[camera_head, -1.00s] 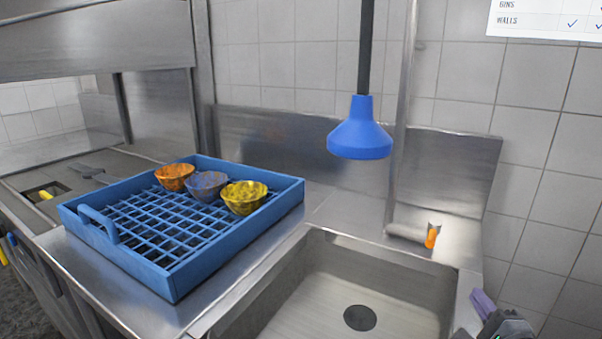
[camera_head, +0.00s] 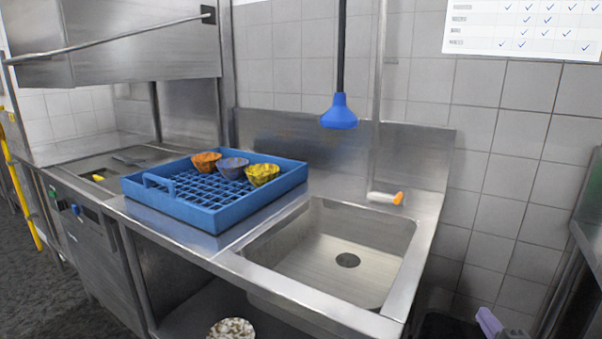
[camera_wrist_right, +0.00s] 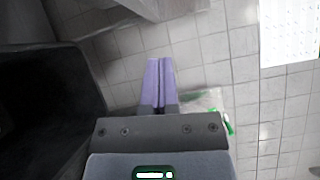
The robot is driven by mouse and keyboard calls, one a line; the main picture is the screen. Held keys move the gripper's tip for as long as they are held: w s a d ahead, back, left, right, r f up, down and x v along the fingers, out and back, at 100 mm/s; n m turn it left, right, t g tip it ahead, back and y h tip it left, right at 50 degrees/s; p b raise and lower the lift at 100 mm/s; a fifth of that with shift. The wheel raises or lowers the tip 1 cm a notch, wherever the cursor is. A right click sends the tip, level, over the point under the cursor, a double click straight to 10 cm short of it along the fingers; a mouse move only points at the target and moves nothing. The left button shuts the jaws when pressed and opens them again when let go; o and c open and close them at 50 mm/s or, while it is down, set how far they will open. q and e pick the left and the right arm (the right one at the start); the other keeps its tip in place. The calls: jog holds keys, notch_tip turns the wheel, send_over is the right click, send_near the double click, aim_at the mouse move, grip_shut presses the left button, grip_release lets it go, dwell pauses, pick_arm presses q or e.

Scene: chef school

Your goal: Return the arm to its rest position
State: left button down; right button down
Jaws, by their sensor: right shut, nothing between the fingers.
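My left gripper is not in view.
A blue rack (camera_head: 215,217) with an orange bowl (camera_head: 206,162), a grey-blue bowl (camera_head: 232,168) and a yellow bowl (camera_head: 262,174) stands left of the sink (camera_head: 320,262). A blue sprayer (camera_head: 339,114) hangs above. A speckled item (camera_head: 231,329) sits below the counter.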

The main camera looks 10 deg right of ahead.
jog(key=s+a+f+n+g, duration=0.2)
jog(key=s+f+n+g, duration=0.15)
jog(key=f, duration=0.65)
jog(key=s+a+f+n+g+y, duration=0.1)
jog(key=s+a+f+n+g, duration=0.3)
jog(key=f, duration=0.6)
jog(key=s+f+n+g, duration=0.25)
jog(key=s+f, duration=0.25)
jog(key=f, duration=0.5)
jog(key=s+a+f+n+g, duration=0.2)
jog(key=s+a+f+n, duration=0.1)
jog(key=s, duration=0.6)
jog(key=s+a+f+n+g, duration=0.3)
jog(key=s+n, duration=0.3)
jog(key=s, duration=0.4)
jog(key=s+a+f+n+g+y, duration=0.1)
jog(key=s+a+f+n+g, duration=0.2)
jog(key=s, duration=0.6)
notch_tip(320, 180, down, 2)
jog(key=shift+s+a+f+n, duration=0.3)
jog(key=shift+a+n, duration=0.2)
jog(key=shift+n, duration=0.6)
